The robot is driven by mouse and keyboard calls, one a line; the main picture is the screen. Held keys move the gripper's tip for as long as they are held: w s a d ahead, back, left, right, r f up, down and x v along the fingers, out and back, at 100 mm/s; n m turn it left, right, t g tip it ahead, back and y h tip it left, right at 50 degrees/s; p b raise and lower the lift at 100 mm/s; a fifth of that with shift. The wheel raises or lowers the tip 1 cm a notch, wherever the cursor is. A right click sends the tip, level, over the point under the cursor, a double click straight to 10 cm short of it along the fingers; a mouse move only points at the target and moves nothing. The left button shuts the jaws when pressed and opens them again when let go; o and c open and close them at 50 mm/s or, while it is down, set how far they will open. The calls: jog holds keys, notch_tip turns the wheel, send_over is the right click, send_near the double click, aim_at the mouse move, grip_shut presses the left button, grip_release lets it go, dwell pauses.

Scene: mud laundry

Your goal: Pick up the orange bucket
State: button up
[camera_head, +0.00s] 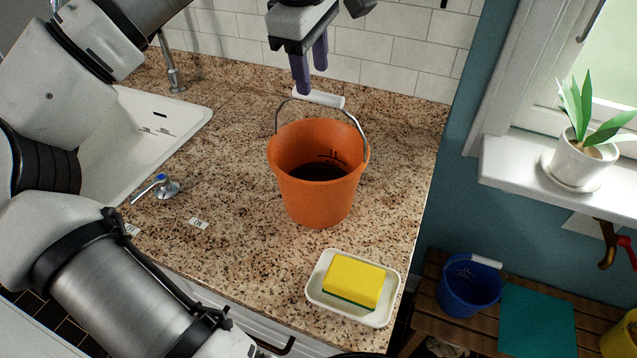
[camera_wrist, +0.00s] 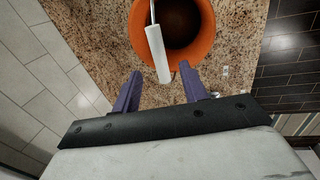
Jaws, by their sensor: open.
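The orange bucket (camera_head: 317,196) stands upright on the speckled stone counter, with dark contents or a dark interior low inside. Its wire handle is raised and carries a white grip (camera_head: 319,98) above the rim. My gripper (camera_head: 311,80) is open and empty, with two purple fingers pointing down just above and behind the white grip. In the wrist view the bucket (camera_wrist: 208,48) shows at the top, and the white grip (camera_wrist: 158,54) lies ahead of and between the open fingers (camera_wrist: 162,84). No contact shows between fingers and handle.
A white dish (camera_head: 327,301) with a yellow sponge (camera_head: 353,279) sits in front of the bucket. A white sink (camera_head: 150,130) is at left, and a tiled wall (camera_head: 390,50) rises behind. A blue bucket (camera_head: 468,287) stands on a lower wooden bench at right. Counter left of the bucket is mostly clear.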

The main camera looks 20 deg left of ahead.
aim_at(316, 92)
jog(key=f+b, duration=0.1)
jog(key=f, duration=0.1)
jog(key=w+f+b, duration=0.1)
jog(key=f+b, duration=0.1)
jog(key=f, duration=0.1)
jog(key=f+b, duration=0.2)
jog(key=shift+w+d+f, duration=0.15)
jog(key=shift+w+f, duration=0.05)
jog(key=shift+f, duration=0.2)
jog(key=shift+r, duration=0.1)
jog(key=shift+c, duration=0.4)
grip_shut()
